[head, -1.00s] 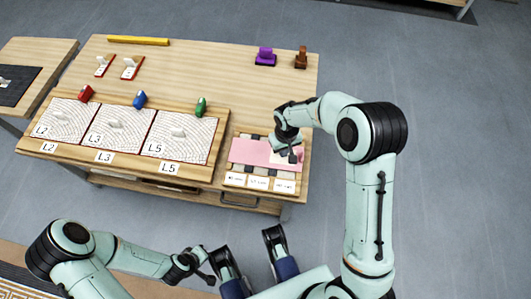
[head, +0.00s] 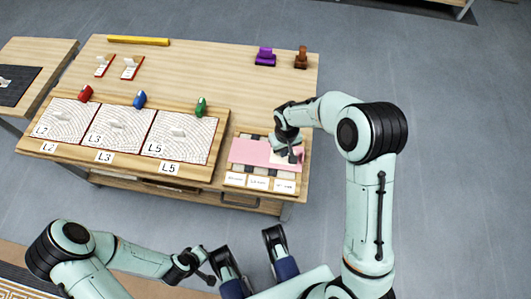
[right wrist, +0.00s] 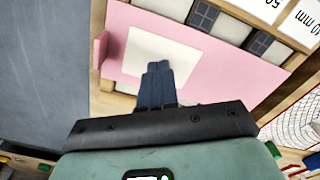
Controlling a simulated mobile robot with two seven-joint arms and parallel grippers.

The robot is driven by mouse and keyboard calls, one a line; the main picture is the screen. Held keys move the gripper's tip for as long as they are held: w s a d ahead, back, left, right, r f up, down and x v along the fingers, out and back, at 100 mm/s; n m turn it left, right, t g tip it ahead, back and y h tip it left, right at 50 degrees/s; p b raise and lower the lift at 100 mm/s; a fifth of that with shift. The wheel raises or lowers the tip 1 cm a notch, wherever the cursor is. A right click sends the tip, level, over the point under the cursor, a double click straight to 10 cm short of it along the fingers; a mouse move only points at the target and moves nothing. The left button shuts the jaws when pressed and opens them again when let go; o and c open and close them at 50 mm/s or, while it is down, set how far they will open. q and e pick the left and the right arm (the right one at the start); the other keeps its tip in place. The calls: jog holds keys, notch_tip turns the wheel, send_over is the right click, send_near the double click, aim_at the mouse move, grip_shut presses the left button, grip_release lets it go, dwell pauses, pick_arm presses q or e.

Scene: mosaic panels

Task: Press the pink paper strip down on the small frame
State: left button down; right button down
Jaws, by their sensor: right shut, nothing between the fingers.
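The pink paper strip (head: 250,152) lies across the small wooden frame (head: 303,165) at the right end of the table. In the right wrist view the pink strip (right wrist: 220,78) spans the frame, with a cream rectangle (right wrist: 142,50) on it. One end has a small upright pink tab (right wrist: 101,49). My right gripper (head: 293,157) is over the strip's right part. In the right wrist view its shut fingertips (right wrist: 159,66) are over the cream rectangle; whether they touch it I cannot tell. My left gripper (head: 207,277) is low, away from the table, its jaws unclear.
White label cards (head: 258,183) line the frame's front edge. Dark tiles (right wrist: 203,16) show beside the strip. A board with three mosaic panels (head: 118,127) stands left of the frame. Purple (head: 265,57) and brown (head: 301,58) tools stand at the back. The table's middle is clear.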

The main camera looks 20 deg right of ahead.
jog(key=shift+f+b, duration=0.5)
jog(key=shift+f, duration=0.35)
jog(key=shift+r, duration=0.1)
dwell(0.6)
notch_tip(320, 180, up, 8)
jog(key=p, duration=0.5)
jog(key=shift+p, duration=0.35)
dwell(0.4)
